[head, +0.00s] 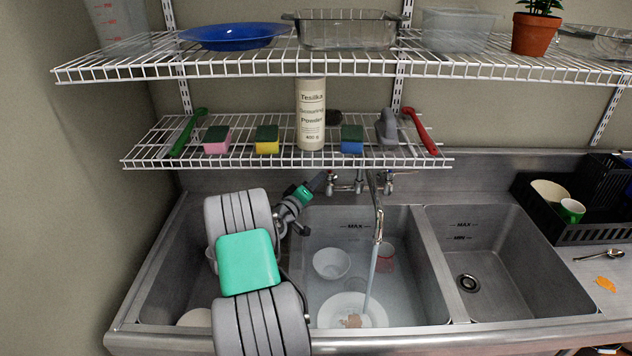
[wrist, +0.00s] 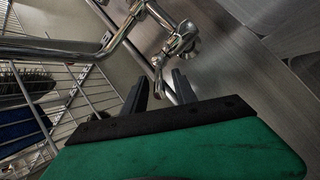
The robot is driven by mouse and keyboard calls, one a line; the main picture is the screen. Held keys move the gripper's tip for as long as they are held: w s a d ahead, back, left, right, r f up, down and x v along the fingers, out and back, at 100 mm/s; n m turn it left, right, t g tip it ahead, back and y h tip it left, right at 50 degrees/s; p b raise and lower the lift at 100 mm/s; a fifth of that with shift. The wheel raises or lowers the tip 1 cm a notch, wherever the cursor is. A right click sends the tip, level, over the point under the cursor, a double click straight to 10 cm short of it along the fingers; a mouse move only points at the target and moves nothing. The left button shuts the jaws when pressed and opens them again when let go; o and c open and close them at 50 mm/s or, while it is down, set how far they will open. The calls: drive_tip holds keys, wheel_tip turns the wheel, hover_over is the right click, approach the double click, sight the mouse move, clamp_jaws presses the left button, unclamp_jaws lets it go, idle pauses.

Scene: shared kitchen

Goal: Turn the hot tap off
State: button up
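The chrome tap (head: 360,184) stands at the back of the sink, and a stream of water (head: 371,272) runs from its spout (head: 377,215) into the middle basin. The left tap handle (head: 332,181) is beside my gripper (head: 319,183), which partly hides it. The right tap handle (head: 389,183) is clear of my arm. In the wrist view a chrome tap lever (wrist: 159,78) shows between and just beyond the fingertips of my gripper (wrist: 160,86). The fingers are apart, with nothing gripped. Whether they touch the lever is hard to tell.
The middle basin (head: 432,290) holds water, a bowl (head: 331,263), a plate (head: 335,312) and a reddish cup (head: 386,255). A wire shelf (head: 285,160) with sponges, brushes and a powder can (head: 311,115) hangs above the tap. The right basin (head: 510,265) is empty.

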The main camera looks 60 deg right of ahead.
drive_tip(key=c, duration=0.7)
clamp_jaws()
drive_tip(key=shift+w, duration=0.1)
idle(0.5)
